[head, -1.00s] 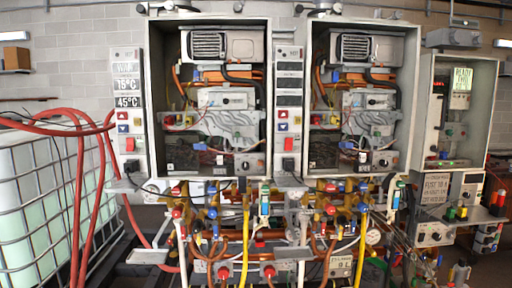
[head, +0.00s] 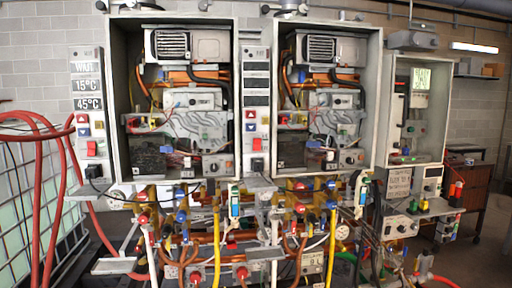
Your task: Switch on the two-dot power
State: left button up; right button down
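Two open heater cabinets stand side by side: a left heater (head: 178,125) and a right heater (head: 325,125). Each has a narrow control panel on its left side. The left panel (head: 87,120) has lit displays reading what looks like WAIT, 15°C and 45°C, arrow buttons, and a red switch (head: 91,148). The right panel (head: 256,100) has dark displays, arrow buttons, and a red switch (head: 257,145). Dot marks are too small to make out, so I cannot tell which one is two-dot. Neither of my grippers is in view.
Pipes, colored valves and yellow hoses (head: 216,245) crowd the space below the heaters. Red hoses (head: 62,190) hang at the left by a caged tank (head: 20,220). A third cabinet (head: 418,108) with a lit sign stands at the right. A brown cabinet (head: 465,200) stands behind.

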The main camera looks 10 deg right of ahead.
aim_at(257, 142)
jog(key=u, duration=0.05)
jog(key=i, duration=0.85)
